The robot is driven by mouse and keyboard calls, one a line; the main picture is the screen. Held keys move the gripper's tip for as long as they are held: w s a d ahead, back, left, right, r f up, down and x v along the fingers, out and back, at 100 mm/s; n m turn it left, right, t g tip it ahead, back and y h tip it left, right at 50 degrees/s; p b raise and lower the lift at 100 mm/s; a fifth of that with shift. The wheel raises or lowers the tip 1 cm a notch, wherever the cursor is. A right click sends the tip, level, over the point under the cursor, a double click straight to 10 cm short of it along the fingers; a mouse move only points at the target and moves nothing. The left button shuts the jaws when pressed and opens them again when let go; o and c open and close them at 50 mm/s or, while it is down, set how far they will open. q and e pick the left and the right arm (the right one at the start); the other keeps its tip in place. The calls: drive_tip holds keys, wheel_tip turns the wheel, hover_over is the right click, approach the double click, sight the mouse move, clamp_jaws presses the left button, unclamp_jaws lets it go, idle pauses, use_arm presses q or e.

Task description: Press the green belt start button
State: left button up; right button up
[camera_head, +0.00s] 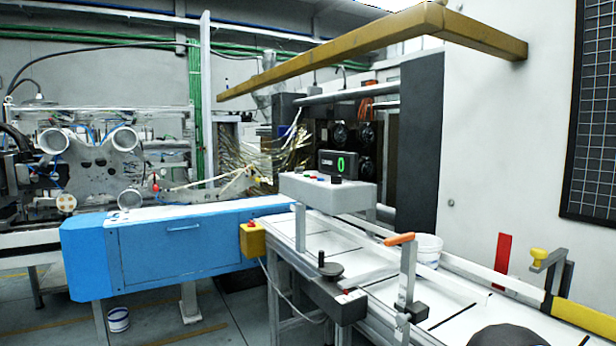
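A grey control box (326,194) stands above the far end of the conveyor, with several small buttons in a row on its top. A black display (338,164) with a green "0" stands just behind the box. Neither of my grippers can be made out in this view.
The conveyor belt (459,325) runs toward the lower right, with an orange-handled clamp (407,270), a white bucket (428,250) and a yellow knob (538,254). A blue cabinet (180,252) stands left. A brown beam (350,48) hangs overhead. A dark rounded shape (505,337) shows at the bottom edge.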

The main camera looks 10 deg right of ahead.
drive_tip(key=shift+c, duration=0.2)
clamp_jaws()
idle(0.6)
idle(0.5)
